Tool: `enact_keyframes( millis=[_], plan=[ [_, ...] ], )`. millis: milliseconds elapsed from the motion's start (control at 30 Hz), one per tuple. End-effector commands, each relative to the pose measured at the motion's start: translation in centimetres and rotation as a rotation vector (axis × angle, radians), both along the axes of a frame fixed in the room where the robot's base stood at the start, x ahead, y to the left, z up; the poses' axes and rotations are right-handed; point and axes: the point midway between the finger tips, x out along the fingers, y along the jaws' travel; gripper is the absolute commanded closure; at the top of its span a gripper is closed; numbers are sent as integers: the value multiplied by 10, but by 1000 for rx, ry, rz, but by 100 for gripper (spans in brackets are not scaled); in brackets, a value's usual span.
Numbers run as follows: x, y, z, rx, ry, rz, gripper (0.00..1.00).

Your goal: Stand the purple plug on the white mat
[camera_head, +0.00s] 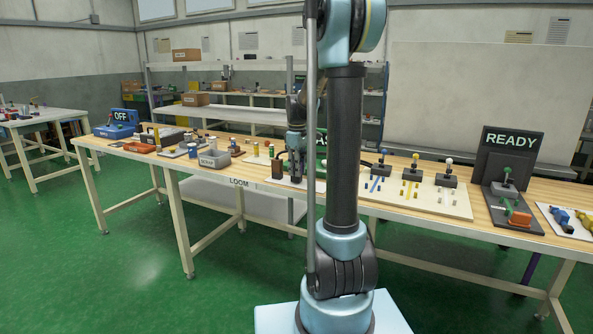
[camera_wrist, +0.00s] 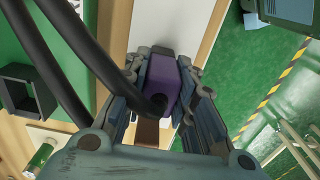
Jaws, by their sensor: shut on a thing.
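The purple plug (camera_wrist: 163,88) sits between the two fingers of my gripper (camera_wrist: 160,85) in the wrist view, and the gripper is shut on it. A thick black cord runs from the upper left to the plug. In the head view my gripper (camera_head: 296,178) points down, low over or at the white mat (camera_head: 284,182) near the bench's front edge. The plug cannot be made out there. A white surface (camera_wrist: 150,24), likely the mat, shows beyond the plug in the wrist view. Whether the plug touches it is hidden.
A dark block (camera_head: 277,168) stands close left of my gripper. In the wrist view, a black box (camera_wrist: 25,92) is at left.

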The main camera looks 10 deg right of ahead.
Motion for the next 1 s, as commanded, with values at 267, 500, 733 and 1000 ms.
enact_keyframes(
  millis=[267,500,733,1000],
  plan=[
    [0,0,-1,0,0,0,100],
    [0,0,-2,0,0,-1,55],
    [0,0,-2,0,0,-1,55],
    [0,-1,18,0,0,-1,55]
  ],
)
